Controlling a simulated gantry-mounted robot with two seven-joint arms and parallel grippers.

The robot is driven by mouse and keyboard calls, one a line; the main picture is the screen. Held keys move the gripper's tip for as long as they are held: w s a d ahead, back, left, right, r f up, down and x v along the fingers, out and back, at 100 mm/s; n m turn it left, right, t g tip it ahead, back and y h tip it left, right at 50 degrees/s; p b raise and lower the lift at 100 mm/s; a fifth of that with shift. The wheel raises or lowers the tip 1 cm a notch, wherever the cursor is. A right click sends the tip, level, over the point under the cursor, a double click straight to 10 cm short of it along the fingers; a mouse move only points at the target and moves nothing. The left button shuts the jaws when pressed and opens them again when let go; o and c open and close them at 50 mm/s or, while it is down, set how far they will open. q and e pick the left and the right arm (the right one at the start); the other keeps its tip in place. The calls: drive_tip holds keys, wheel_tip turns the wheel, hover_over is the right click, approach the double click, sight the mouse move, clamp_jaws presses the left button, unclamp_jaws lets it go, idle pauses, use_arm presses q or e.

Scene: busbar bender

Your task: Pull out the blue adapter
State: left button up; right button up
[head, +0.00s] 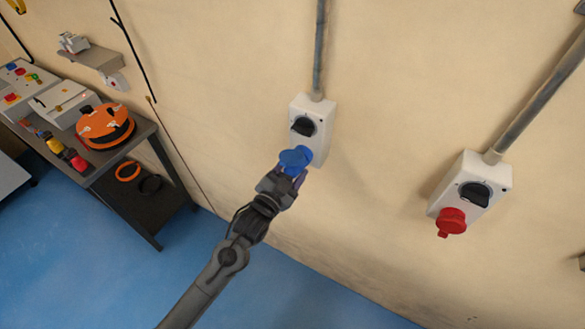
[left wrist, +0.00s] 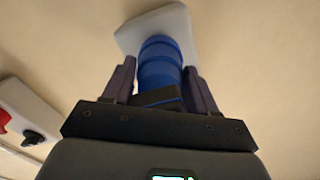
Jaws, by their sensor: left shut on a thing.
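The blue adapter (head: 296,158) is at the lower part of a white wall socket box (head: 316,108) with a black rotary switch (head: 303,126). It also shows in the left wrist view (left wrist: 160,62), in front of the white box. My left gripper (head: 290,177) reaches up to it from below. Its two fingers stand on either side of the adapter in the left wrist view (left wrist: 157,85), shut on it. The adapter appears to meet the box; how deep it sits is hidden. My right gripper is not in view.
A second white box (head: 470,183) with a black switch and a red plug (head: 452,222) is on the wall at right. A dark workbench (head: 135,142) with an orange reel (head: 105,127) stands at left. The blue floor below is clear.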

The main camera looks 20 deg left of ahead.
use_arm(q)
drive_tip(key=shift+s+r, duration=0.15)
drive_tip(key=shift+s, duration=0.05)
drive_tip(key=shift+s+a+p, duration=0.1)
drive_tip(key=shift+s+p, duration=0.45)
drive_tip(key=shift+s, duration=0.05)
drive_tip(key=shift+s+a+p, duration=0.1)
drive_tip(key=shift+s+p, duration=0.2)
drive_tip(key=shift+s, duration=0.15)
drive_tip(key=shift+s+a+p, duration=0.1)
drive_tip(key=shift+s+p, duration=0.25)
drive_tip(key=shift+s, duration=0.15)
drive_tip(key=s+p, duration=0.1)
drive_tip(key=s, duration=0.1)
drive_tip(key=s+p, duration=0.1)
drive_tip(key=s, duration=0.1)
drive_tip(key=shift+a, duration=0.4)
